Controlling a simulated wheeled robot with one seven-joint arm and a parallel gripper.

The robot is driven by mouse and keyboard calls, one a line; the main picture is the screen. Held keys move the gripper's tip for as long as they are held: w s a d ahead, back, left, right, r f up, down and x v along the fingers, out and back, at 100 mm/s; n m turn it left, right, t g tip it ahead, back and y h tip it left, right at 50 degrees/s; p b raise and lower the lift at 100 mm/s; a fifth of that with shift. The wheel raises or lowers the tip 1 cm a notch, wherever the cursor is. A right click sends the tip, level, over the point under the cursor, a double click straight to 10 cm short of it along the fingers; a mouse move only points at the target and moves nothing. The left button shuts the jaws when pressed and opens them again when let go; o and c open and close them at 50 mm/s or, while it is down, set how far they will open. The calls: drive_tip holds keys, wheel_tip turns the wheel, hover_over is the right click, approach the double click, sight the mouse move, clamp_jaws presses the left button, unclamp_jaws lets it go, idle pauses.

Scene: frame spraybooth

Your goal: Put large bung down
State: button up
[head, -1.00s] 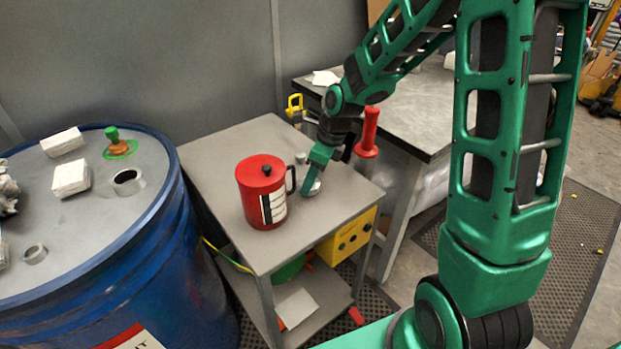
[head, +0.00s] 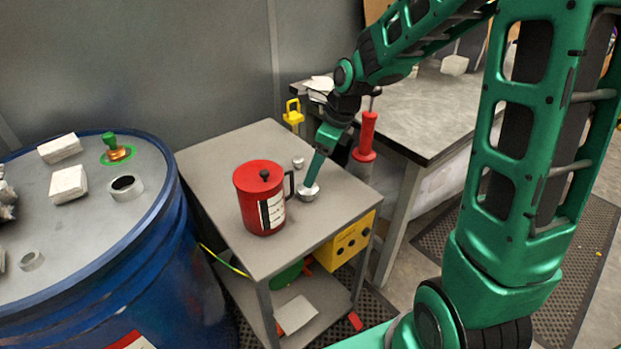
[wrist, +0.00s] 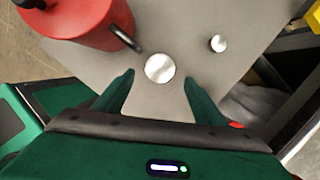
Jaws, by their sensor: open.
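The large bung (head: 308,192) is a round silver metal plug resting on the grey side table (head: 222,153), just right of the red can's handle. In the wrist view the large bung (wrist: 160,68) shows its round top, just beyond and between my fingertips. My gripper (head: 312,182) is low over the table at the bung. In the wrist view my gripper (wrist: 158,78) has its green fingers spread apart, with clear gaps to the bung on both sides. A smaller silver bung (head: 298,162) stands farther back on the table, and it shows at upper right in the wrist view (wrist: 218,43).
The red can (head: 262,200) stands close left of the bung, its handle almost reaching it. A blue drum (head: 165,235) is at left. A taller workbench (head: 425,115) is behind right. A yellow padlock-shaped item (head: 293,115) is at the table's back edge. The table's left part is clear.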

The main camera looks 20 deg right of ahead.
drive_tip(key=v, duration=0.5)
drive_tip(key=s+d+n, duration=0.5)
drive_tip(key=s+n, duration=0.1)
drive_tip(key=s, duration=0.3)
drive_tip(key=s+d+n+g+h, duration=0.1)
drive_tip(key=s+d+n, duration=0.3)
drive_tip(key=s+n, duration=0.3)
drive_tip(key=s+d+r+n+g+h, duration=0.1)
drive_tip(key=s+d+n, duration=0.4)
drive_tip(key=s, duration=0.8)
drive_tip(key=shift+d+n, duration=0.3)
drive_tip(key=shift+n, duration=0.5)
drive_tip(key=shift+w, duration=0.1)
